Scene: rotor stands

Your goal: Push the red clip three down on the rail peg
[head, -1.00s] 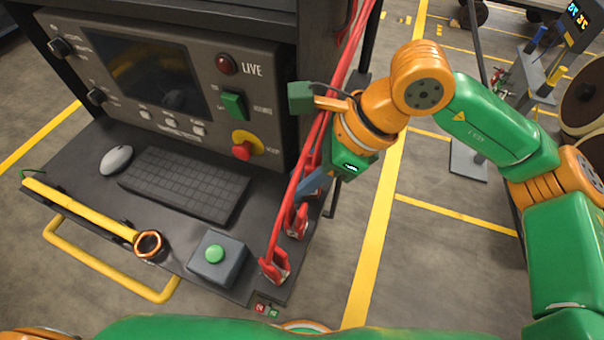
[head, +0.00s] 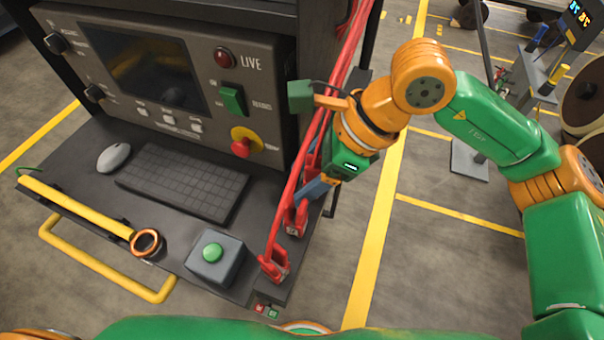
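Red clips stand in a row along the right edge of the dark console shelf, with red cables running up from them. The nearest clip (head: 273,266) is at the front corner. A second clip (head: 297,219) stands behind it. Another red clip (head: 311,163) further back is partly hidden by my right gripper. No numbers are readable on the clips, and the rail peg cannot be made out. My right gripper (head: 313,192) points down and left at the row, close to the second and third clips. Contact and finger opening cannot be told. My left gripper is not in view.
The console panel (head: 150,75) with a screen and buttons rises behind the shelf. A keyboard (head: 183,182), mouse (head: 113,157), green-button box (head: 214,258) and yellow bar with a copper ring (head: 146,242) lie on the shelf. Open floor (head: 440,265) is at the right.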

